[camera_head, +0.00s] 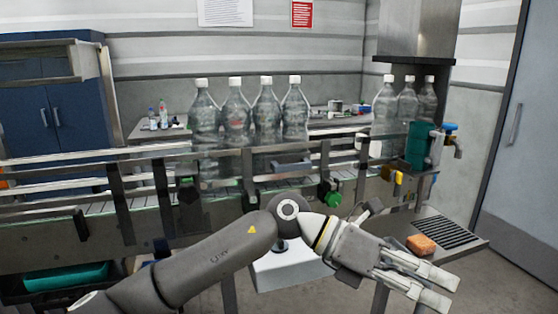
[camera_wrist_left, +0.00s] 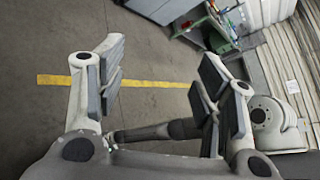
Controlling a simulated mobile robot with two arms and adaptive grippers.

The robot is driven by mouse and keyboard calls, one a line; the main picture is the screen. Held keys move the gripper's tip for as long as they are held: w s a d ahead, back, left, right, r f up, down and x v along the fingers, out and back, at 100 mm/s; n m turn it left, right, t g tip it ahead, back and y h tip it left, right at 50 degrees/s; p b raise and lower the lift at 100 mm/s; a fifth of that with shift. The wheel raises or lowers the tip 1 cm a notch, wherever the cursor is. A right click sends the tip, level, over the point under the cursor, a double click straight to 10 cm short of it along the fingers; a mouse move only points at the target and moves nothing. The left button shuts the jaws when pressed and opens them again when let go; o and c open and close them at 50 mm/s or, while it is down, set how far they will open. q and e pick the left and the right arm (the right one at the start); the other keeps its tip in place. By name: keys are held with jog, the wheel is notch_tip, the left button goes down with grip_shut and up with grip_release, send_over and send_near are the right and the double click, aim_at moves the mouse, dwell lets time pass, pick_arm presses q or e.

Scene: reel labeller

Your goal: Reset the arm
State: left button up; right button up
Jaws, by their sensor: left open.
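My left arm reaches in from the lower left of the head view, and its gripper (camera_head: 428,285) is at the lower right, in front of the conveyor. The left wrist view shows the same gripper (camera_wrist_left: 160,85) with its two padded fingers wide apart and nothing between them. Beyond the fingers is grey floor with a yellow line (camera_wrist_left: 140,83). My right gripper is not in view.
Large clear bottles (camera_head: 236,110) with white caps stand on the conveyor (camera_head: 60,218). More bottles (camera_head: 407,100) stand at the right. An orange sponge (camera_head: 421,244) lies beside a dark grate (camera_head: 450,233), close to my left gripper. A blue cabinet (camera_head: 75,115) stands at the back left.

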pick_arm(q)
jog(key=w+a+r+n+t+h, duration=0.3)
jog(key=r+n+t+h, duration=0.3)
jog(key=r+n+h, duration=0.35)
jog(key=w+a+f+n+t+y, duration=0.45)
jog(key=w+a+n+t, duration=0.4)
jog(key=n+t, duration=0.75)
jog(key=a+f+n+y, duration=1.5)
jog(key=a+f+n, duration=0.3)
jog(key=f, duration=0.5)
jog(key=s+a+f+n+g+y, duration=0.3)
jog(key=s+a+f+g, duration=0.35)
jog(key=s+f, duration=0.5)
jog(key=s+a+f+n+g, duration=0.1)
jog(key=s+a+f+g, duration=0.25)
jog(key=s, duration=0.45)
jog(key=s+a+f+n+g, duration=0.1)
jog(key=s+a+f+g, duration=0.2)
jog(key=s, duration=0.5)
notch_tip(320, 180, down, 28)
jog(key=s+d+g, duration=0.1)
jog(key=s, duration=0.1)
jog(key=s+a+f+g, duration=0.1)
jog(key=s+a+f, duration=0.1)
jog(key=s+f, duration=1.3)
jog(key=shift+s+a+f, duration=0.2)
jog(key=shift+s+a, duration=0.2)
jog(key=shift+s, duration=0.3)
